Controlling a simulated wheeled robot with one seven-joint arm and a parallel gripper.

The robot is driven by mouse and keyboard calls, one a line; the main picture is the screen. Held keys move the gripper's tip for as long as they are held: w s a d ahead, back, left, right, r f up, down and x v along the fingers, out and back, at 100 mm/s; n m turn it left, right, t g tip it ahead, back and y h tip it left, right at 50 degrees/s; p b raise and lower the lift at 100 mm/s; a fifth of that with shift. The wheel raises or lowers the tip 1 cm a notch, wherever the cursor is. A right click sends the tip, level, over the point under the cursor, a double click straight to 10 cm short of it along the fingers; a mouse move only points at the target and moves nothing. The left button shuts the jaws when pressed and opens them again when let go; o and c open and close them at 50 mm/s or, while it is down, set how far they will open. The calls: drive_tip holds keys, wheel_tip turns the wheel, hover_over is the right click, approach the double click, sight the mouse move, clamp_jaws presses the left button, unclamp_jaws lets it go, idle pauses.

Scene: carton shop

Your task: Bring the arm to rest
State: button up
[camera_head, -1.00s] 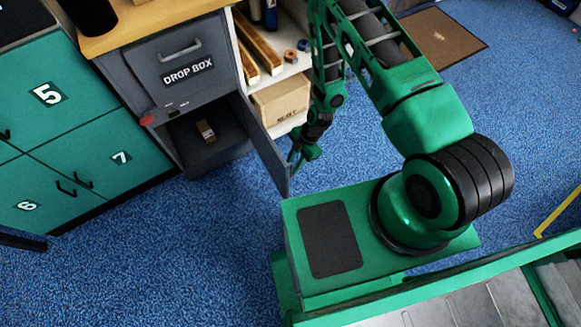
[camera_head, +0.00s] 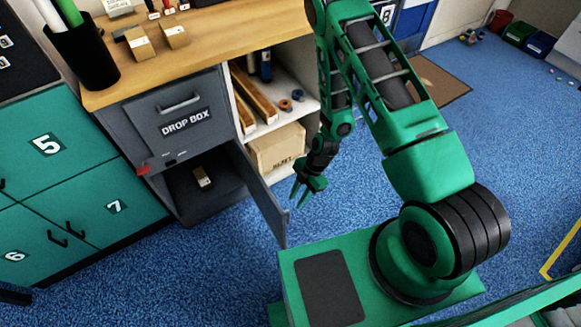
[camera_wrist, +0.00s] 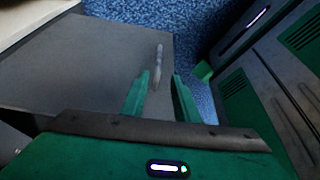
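My gripper (camera_head: 297,197) hangs low in front of the cabinet, just right of the free edge of the open drop box door (camera_head: 262,198). In the wrist view my gripper (camera_wrist: 160,84) is open, its two green fingers apart with nothing clamped between them. A slim grey handle-like piece (camera_wrist: 158,65) shows beyond the fingertips, against a grey panel (camera_wrist: 85,65); I cannot tell whether they touch. My green arm (camera_head: 425,150) is bent, reaching up from its base and down to the gripper.
The drop box (camera_head: 188,122) has its lower compartment open, with a small carton (camera_head: 203,177) inside. Shelves right of it hold a larger box (camera_head: 277,150). Green lockers (camera_head: 90,185) stand left. Small cartons (camera_head: 173,35) lie on the wooden top. Blue floor (camera_head: 520,120) is free at right.

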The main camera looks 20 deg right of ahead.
drive_tip(key=w+d+r+m+h, duration=0.1)
drive_tip(key=d+r+m, duration=0.35)
drive_tip(key=r, duration=0.45)
drive_tip(key=w+d+r+m+t+h, duration=0.1)
drive_tip(key=d+r+m, duration=0.2)
drive_tip(key=d+r, duration=0.5)
drive_tip(key=d+r+m+h, duration=0.1)
drive_tip(key=d+r+m, duration=0.25)
drive_tip(key=r, duration=0.75)
drive_tip(key=s+d+r+m, duration=0.4)
drive_tip(key=s+r+m, duration=0.4)
drive_tip(key=s+r, duration=0.2)
drive_tip(key=s+d+r+m+h, duration=0.1)
drive_tip(key=s+d+r+m, duration=0.3)
drive_tip(key=s+r+m, duration=0.5)
drive_tip(key=s+r, duration=0.2)
drive_tip(key=s, duration=0.1)
drive_tip(key=shift+t, duration=0.3)
